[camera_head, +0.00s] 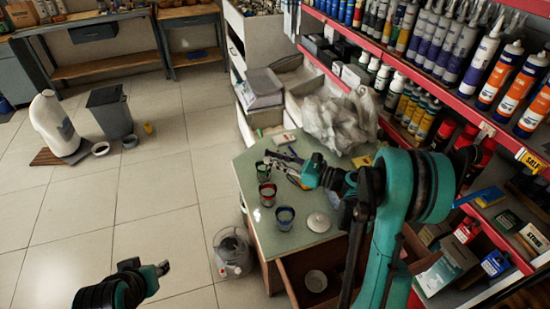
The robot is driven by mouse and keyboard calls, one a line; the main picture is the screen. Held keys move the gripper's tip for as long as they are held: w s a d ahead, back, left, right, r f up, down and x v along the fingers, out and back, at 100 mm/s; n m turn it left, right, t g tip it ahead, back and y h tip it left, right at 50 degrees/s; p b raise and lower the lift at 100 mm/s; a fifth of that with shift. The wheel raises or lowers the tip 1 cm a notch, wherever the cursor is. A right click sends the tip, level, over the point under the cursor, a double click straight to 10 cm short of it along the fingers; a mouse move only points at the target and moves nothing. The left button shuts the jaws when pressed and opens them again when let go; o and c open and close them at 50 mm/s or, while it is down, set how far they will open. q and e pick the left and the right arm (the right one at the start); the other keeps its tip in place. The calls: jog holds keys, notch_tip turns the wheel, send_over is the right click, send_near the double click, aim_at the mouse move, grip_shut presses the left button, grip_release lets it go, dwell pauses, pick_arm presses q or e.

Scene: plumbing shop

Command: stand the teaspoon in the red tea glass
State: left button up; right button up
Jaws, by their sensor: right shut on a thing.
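The red tea glass (267,197) stands upright on the greenish worktop, between a green glass (263,173) behind it and a blue glass (285,217) in front. My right gripper (272,158) is over the worktop near the green glass, behind the red glass in the picture. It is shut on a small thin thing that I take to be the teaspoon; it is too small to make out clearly. My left gripper (164,268) is low at the left, over the floor and away from the worktop; whether it is open does not show.
A white round lid or saucer (319,222) lies right of the blue glass. A crumpled plastic bag (338,122) sits at the back of the worktop. Shelves of bottles (470,50) rise at the right.

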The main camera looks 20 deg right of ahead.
jog(key=shift+f+b, duration=1.45)
jog(key=shift+f, duration=4.35)
jog(key=o, duration=1)
jog(key=shift+c, duration=0.2)
jog(key=shift+r, duration=0.1)
